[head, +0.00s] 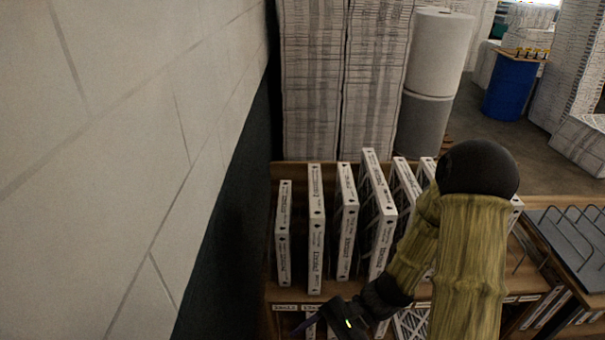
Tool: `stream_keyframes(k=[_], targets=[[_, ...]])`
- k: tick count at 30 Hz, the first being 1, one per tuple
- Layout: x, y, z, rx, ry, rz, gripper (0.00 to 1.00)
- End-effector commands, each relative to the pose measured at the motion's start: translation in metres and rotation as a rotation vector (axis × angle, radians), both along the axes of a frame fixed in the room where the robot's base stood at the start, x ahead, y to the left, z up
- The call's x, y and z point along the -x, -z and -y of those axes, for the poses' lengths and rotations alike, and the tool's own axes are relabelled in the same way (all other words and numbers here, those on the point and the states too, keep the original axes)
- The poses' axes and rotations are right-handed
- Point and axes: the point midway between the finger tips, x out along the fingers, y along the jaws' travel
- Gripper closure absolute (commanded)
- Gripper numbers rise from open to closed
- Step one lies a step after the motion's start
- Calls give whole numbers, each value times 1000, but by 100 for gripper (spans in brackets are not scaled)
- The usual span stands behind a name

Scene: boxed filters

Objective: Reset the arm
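My arm, in a yellow-green sleeve with a dark round joint, reaches in from the lower right of the head view. The boxes stand upright on the wooden shelf (278,174), and my arm hides some at the right.
A white block wall (130,120) runs close along the left. Tall stacks (312,80) and large white rolls (437,55) stand behind the shelf. A dark wire rack (565,245) is at the right. A blue barrel (510,88) stands far back on open floor.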

Motion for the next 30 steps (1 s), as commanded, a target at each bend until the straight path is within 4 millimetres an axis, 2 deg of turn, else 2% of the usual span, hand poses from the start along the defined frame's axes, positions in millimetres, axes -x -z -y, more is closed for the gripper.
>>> stream_keyframes(k=[4, 8, 14, 18, 24, 30], targets=[[13, -1, 29, 212, -169, 147, 37], [13, -6, 58, 393, -287, 294, 37], [-6, -27, 99, 647, -426, 564, 37], [-25, -52, 120, 795, -490, 775, 37], [-43, -79, 132, 897, -528, 960, 37], [-44, -81, 133, 904, -532, 973, 37]])
